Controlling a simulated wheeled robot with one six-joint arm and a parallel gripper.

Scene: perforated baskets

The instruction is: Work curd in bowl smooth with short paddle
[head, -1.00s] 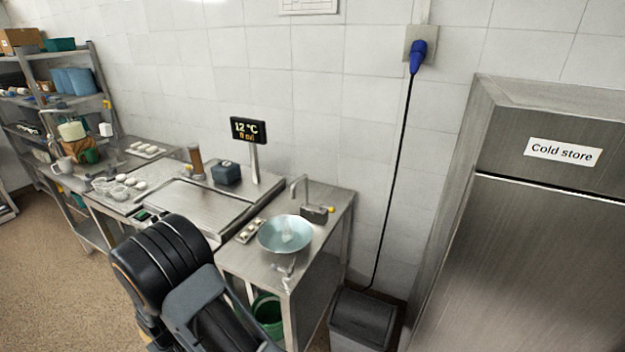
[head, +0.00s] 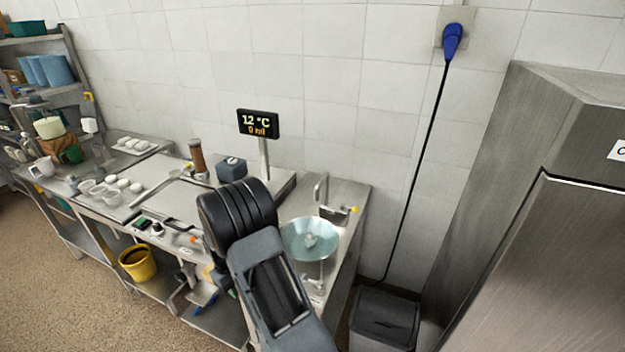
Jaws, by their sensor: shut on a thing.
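A wide pale-blue bowl (head: 291,243) stands on the right-hand end of the steel counter. A small whitish lump (head: 310,240), which may be the curd, lies near the middle of the bowl. My arm stands to the left of the bowl and covers part of the counter and the bowl's left edge. My gripper cannot be made out; the arm's links hide that area. I cannot make out the short paddle.
A tap (head: 321,188) stands behind the bowl. A display (head: 258,124) reads 12 °C. Small dishes and white pieces crowd the counter's left. A grey bin (head: 385,318) and steel cold store (head: 520,200) stand right; a yellow bucket (head: 138,262) sits below.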

